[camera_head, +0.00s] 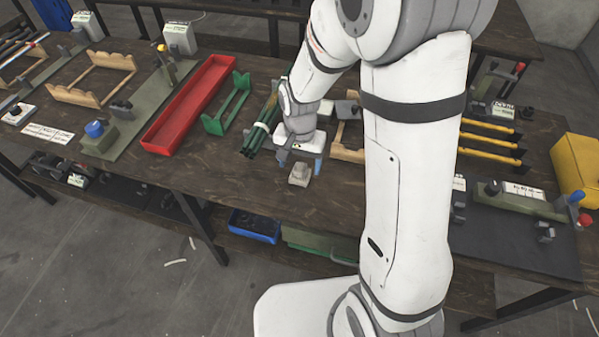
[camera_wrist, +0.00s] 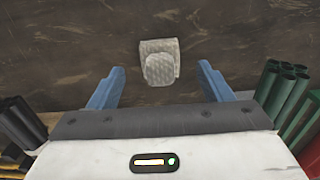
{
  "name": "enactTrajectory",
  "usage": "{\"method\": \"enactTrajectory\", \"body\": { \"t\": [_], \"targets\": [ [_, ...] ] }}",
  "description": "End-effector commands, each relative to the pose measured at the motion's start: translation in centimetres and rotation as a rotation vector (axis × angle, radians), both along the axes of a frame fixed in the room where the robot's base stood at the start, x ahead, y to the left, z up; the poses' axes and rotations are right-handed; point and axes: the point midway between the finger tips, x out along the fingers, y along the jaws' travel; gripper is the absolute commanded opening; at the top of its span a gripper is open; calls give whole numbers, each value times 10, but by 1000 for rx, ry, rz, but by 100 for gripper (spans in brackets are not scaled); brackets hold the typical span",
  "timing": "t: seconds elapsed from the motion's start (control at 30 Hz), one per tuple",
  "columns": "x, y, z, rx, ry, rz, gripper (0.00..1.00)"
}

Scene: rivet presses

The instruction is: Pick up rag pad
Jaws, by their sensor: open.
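The rag pad (camera_head: 299,174) is a small pale grey quilted pad with a smaller folded piece on top. It lies on the dark wooden bench near its front edge. In the wrist view the rag pad (camera_wrist: 159,62) is ahead of my gripper, centred between its two fingers and a little beyond the tips. My gripper (camera_head: 301,158) is just behind the pad in the head view, low over the bench. In the wrist view my gripper (camera_wrist: 162,76) has its blue fingers wide apart with nothing between them.
Dark green tubes (camera_head: 262,132) lie beside my gripper; they also show at the right of the wrist view (camera_wrist: 286,92). Dark tubes (camera_wrist: 20,122) are at its left. A red tray (camera_head: 190,104) and a green rack (camera_head: 228,107) stand left. The bench around the pad is clear.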

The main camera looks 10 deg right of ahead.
Motion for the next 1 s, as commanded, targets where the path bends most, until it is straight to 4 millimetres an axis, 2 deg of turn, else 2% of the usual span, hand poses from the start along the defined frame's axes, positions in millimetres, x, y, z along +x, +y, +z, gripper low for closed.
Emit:
{"method": "enactTrajectory", "body": {
  "t": [0.2,0.53,1.0],
  "targets": [
    [0,0,-33,-1,5,1,73],
    [1,0,-40,0,0,2,73],
    [1,1,-39,0,0,3,34]
  ]
}}
